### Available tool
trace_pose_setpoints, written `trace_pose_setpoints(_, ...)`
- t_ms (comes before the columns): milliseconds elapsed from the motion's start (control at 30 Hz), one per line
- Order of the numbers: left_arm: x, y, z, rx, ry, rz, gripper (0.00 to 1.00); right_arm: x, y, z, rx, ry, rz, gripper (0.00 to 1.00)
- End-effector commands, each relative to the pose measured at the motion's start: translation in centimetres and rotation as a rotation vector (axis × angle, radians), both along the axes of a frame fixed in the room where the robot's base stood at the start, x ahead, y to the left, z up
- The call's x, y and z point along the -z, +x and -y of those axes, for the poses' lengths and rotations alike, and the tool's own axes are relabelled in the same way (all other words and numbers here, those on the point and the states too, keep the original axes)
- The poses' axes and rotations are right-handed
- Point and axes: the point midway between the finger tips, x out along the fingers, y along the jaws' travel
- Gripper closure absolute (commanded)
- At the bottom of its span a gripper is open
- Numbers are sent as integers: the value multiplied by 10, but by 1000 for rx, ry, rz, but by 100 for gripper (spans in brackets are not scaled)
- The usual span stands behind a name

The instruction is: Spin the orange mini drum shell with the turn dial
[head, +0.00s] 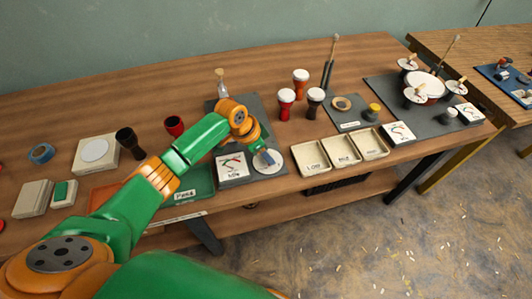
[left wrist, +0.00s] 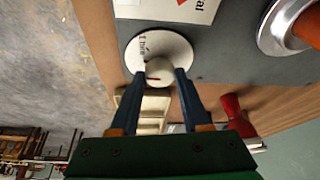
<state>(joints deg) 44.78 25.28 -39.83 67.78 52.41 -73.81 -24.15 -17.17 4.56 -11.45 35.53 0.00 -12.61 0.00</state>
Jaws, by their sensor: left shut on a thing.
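The turn dial is a round white plate (left wrist: 174,44) with printed text and a pale round knob (left wrist: 158,70) bearing a red mark. In the left wrist view my left gripper (left wrist: 161,74) has its two blue fingers on either side of the knob, shut on it. In the head view the dial plate (head: 272,168) lies at the front of the dark mat, with the left gripper (head: 267,157) over it. The orange mini drum shell (left wrist: 307,24) sits on a silver round base in the wrist view's corner, partly cut off. In the head view my arm seems to hide it.
Red and dark goblet drums (head: 286,100) stand behind the trays. A brush (head: 220,80) stands behind my arm. The table's front edge is near.

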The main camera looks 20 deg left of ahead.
Motion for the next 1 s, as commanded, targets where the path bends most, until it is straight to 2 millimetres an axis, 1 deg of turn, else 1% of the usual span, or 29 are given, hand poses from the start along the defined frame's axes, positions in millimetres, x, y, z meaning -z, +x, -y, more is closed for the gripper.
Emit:
trace_pose_setpoints(33,3,1,0,39,-2,1,100,7,0,0,0,0,0,50)
trace_pose_setpoints(100,4,1,0,107,-2,0,100,13,0,0,0,0,0,50)
trace_pose_setpoints(400,7,3,0,385,-2,1,100,45,0,0,0,0,0,50)
trace_pose_setpoints(600,6,3,0,541,-2,1,100,66,0,0,0,0,0,50)
trace_pose_setpoints(800,5,3,0,656,-1,-1,100,82,0,0,0,0,0,50)
trace_pose_setpoints(1000,4,3,-1,723,0,-3,100,91,0,0,0,0,0,50)
